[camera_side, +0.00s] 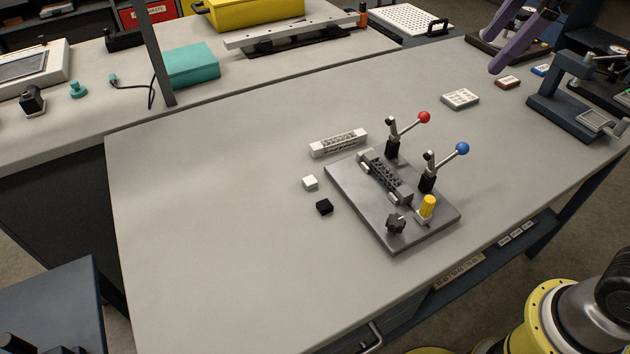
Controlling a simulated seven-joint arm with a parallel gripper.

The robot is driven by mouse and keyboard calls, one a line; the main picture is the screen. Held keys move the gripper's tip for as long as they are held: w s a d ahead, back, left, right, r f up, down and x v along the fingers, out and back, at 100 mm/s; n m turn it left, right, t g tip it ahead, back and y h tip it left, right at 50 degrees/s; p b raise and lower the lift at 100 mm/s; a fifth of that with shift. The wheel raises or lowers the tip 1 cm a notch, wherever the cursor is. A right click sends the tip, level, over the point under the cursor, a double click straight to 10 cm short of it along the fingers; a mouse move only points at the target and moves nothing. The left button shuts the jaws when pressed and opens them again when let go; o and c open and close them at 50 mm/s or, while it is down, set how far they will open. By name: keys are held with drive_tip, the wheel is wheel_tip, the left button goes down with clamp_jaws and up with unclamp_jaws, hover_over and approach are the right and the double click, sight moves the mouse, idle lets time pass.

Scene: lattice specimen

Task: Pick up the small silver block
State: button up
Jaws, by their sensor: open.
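The small silver block (310,182) looks pale, almost white, and sits on the grey bench left of the fixture plate. Two purple fingers, which look like those of my gripper (494,52), hang in from the top right edge. They are apart with nothing visible between them, well up and right of the block. The rest of the gripper is out of frame.
A small black block (324,207) lies just below the silver one. A pale lattice bar (338,142) lies above it. The fixture plate (368,222) carries a lattice piece, a yellow knob and red- and blue-knobbed levers. The bench is clear to the left.

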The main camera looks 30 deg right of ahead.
drive_tip(key=w+a+f+n+g, duration=0.15)
drive_tip(key=w+a+n, duration=0.25)
drive_tip(key=w+a, duration=0.45)
drive_tip(key=n+g, duration=0.3)
hover_over(307, 181)
drive_tip(key=shift+h, duration=0.3)
wheel_tip(307, 181, down, 24)
drive_tip(key=shift+w+a+r, duration=0.15)
drive_tip(key=shift+s+d+f, duration=0.1)
drive_tip(key=shift+f, duration=1.55)
drive_tip(key=shift+s+d+f, duration=0.1)
drive_tip(key=shift+f, duration=1.55)
drive_tip(key=shift+c, duration=0.3)
clamp_jaws()
